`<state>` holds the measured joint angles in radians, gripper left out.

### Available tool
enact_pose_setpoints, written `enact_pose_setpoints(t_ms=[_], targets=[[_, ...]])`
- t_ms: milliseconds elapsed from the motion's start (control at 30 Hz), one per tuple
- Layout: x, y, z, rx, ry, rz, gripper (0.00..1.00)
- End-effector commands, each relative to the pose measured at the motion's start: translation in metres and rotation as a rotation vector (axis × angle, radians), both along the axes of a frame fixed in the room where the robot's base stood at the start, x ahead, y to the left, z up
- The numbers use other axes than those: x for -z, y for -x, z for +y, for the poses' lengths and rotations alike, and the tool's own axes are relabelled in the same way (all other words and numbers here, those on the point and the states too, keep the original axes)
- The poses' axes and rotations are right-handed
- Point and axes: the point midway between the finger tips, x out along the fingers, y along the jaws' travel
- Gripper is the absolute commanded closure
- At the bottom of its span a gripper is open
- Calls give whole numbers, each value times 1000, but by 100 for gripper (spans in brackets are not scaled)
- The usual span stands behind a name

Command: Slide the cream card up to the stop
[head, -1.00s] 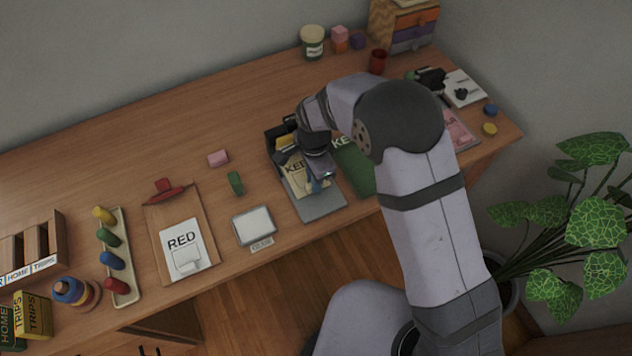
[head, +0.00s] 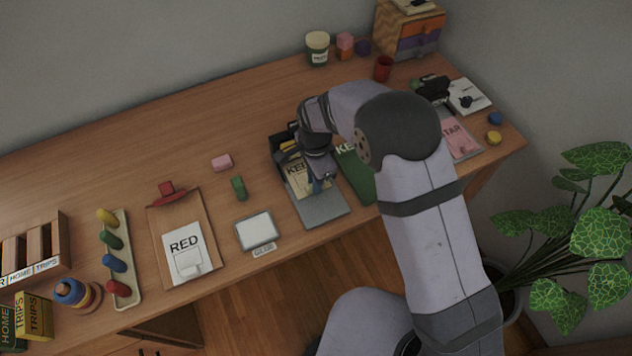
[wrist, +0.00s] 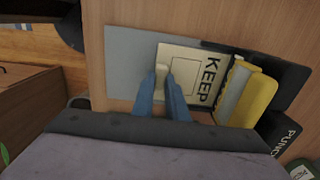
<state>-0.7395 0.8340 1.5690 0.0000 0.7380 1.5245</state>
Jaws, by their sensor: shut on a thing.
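The cream card (head: 299,182), printed KEEP, lies flat on a grey board (head: 322,208) in front of the black punch (head: 279,143) with a yellow lever. In the wrist view the cream card (wrist: 205,58) has its KEEP end towards the punch (wrist: 285,85). The blue fingers of my gripper (wrist: 163,78) are shut on a small cream tab on the card. In the head view my gripper (head: 318,184) stands over the card and hides part of it. I cannot tell whether the card's front edge touches a stop at the punch.
A green KEEP board (head: 354,175) lies close to the right of the grey board. A small green block (head: 239,188), a pink eraser (head: 222,163) and a framed white pad (head: 256,230) lie to the left. The table behind the punch is clear.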

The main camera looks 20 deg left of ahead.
Motion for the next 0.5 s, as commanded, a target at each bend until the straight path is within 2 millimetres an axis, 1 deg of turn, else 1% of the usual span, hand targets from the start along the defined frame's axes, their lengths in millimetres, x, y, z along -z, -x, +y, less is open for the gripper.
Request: enact_pose_setpoints(t_ms=[300, 500], targets=[[0, -7, 7, 0, 0, 0, 100], [0, -8, 9, 0, 0, 0, 100]])
